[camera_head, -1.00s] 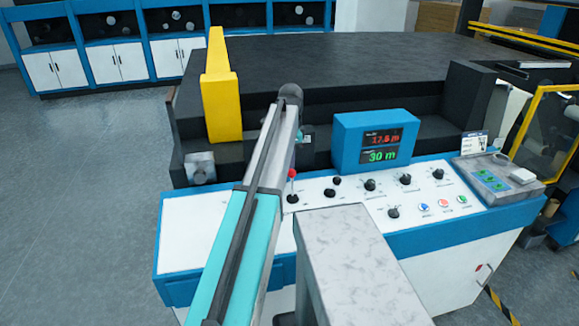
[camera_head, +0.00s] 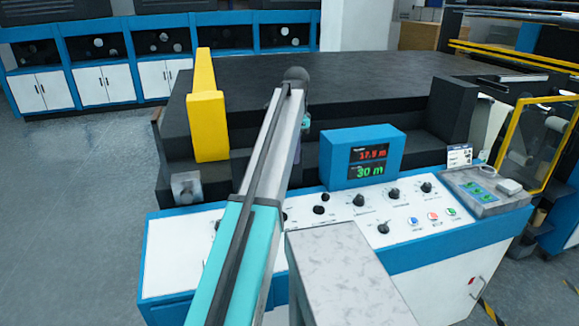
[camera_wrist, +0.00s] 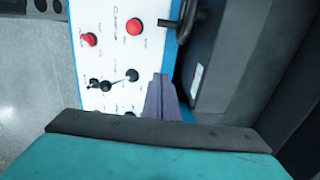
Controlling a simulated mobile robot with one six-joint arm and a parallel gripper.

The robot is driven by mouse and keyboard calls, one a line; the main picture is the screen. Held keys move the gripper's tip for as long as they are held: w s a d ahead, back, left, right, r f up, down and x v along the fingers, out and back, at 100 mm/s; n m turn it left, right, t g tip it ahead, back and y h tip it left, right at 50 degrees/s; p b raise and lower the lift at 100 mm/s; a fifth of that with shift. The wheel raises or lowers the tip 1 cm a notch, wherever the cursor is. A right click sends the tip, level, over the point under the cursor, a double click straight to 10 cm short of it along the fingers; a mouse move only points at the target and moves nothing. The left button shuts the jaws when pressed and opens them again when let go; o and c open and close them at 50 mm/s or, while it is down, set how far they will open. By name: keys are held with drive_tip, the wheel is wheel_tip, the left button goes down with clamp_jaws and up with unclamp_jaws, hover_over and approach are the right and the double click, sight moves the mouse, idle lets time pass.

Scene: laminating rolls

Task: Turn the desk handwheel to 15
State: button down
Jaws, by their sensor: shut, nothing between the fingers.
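A dark bent part (camera_wrist: 188,20), possibly the handwheel, shows at the top of the wrist view, at the panel's blue edge. Only part of it is in frame, and no scale or number on it can be read. No handwheel can be made out in the head view, where my arm covers part of the desk. My gripper (camera_wrist: 161,82) shows purple-grey fingers, shut and empty, over the right edge of the white control panel (camera_wrist: 112,62). The dark part is beyond the fingertips, apart from them in the picture.
The blue display box (camera_head: 335,178) shows red digits above a green 30 m. Knobs and coloured buttons (camera_head: 432,216) line the desk. A yellow post (camera_head: 207,125) stands left of my arm.

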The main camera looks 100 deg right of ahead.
drive_tip(key=shift+s+r, duration=0.25)
drive_tip(key=shift+r, duration=0.2)
